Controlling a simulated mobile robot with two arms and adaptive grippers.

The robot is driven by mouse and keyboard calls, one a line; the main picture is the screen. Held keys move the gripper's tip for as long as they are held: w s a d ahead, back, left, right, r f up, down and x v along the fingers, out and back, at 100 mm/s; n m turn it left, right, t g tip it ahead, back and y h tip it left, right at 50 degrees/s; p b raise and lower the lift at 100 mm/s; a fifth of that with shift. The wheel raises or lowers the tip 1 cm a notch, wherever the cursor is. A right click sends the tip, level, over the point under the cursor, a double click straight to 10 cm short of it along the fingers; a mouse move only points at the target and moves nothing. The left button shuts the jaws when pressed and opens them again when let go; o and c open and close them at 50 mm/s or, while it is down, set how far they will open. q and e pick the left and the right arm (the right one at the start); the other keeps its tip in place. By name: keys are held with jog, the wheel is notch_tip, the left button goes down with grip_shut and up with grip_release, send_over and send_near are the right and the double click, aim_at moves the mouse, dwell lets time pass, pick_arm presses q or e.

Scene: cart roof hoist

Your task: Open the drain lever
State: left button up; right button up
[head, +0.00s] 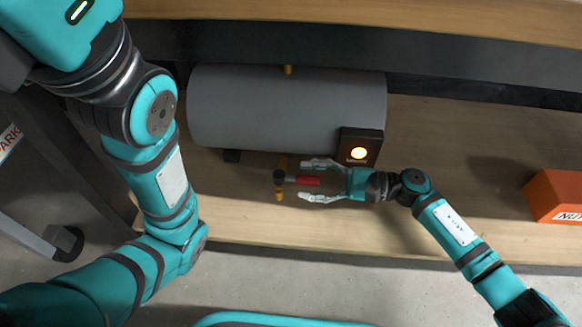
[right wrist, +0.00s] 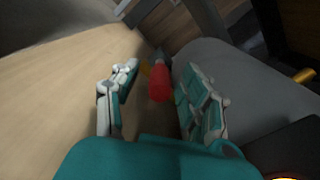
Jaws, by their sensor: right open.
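The drain lever has a red handle (head: 307,181) that sticks out to the right from a brass valve (head: 279,186) below the grey tank (head: 285,105). My right gripper (head: 322,181) is open, with one finger on each side of the red handle. The right wrist view also shows the red handle (right wrist: 160,84) between the two spread fingers (right wrist: 162,80). There is a gap on both sides, and neither finger looks closed on it. My left arm shows on the left of the head view, but its gripper is out of the picture.
An orange bin (head: 556,193) stands at the right of the wooden shelf (head: 450,205). The shelf between them is clear.

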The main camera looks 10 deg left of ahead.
jog(key=shift+a, duration=0.4)
jog(key=shift+c, duration=0.2)
grip_shut()
